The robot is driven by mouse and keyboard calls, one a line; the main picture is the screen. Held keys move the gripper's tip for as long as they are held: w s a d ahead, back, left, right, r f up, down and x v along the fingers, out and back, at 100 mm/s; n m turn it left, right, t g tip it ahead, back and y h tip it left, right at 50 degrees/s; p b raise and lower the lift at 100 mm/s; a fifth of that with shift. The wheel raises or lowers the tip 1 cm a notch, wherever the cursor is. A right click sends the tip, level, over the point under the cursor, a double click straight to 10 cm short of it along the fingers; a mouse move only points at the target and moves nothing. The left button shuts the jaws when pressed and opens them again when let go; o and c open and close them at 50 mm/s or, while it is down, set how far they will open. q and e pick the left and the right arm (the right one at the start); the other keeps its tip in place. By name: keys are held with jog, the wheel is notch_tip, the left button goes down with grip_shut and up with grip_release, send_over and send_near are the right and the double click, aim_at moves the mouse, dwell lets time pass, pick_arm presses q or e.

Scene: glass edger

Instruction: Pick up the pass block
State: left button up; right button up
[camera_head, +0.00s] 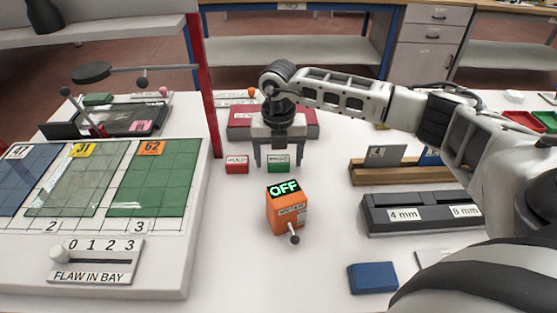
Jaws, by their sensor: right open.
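A small green block (278,167) with a white label lies on the white table in the middle. Its label is too small to read, so I cannot be sure it is the pass block. A similar small red block (237,167) lies just left of it. My right gripper (279,164) is open and points down, with one finger on each side of the green block in the picture. I see no sign of it gripping; whether the fingers touch the block cannot be told. My left gripper is not in view.
An orange box (286,214) reading OFF, with a lever, stands in front of the green block. A red tray (242,122) lies behind my gripper. A bay board (188,232) with glass sheets is at left, a dark gauge block (420,213) at right, a blue block (372,277) in front.

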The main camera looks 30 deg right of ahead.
jog(key=shift+f, duration=0.25)
jog(key=c, duration=1.1)
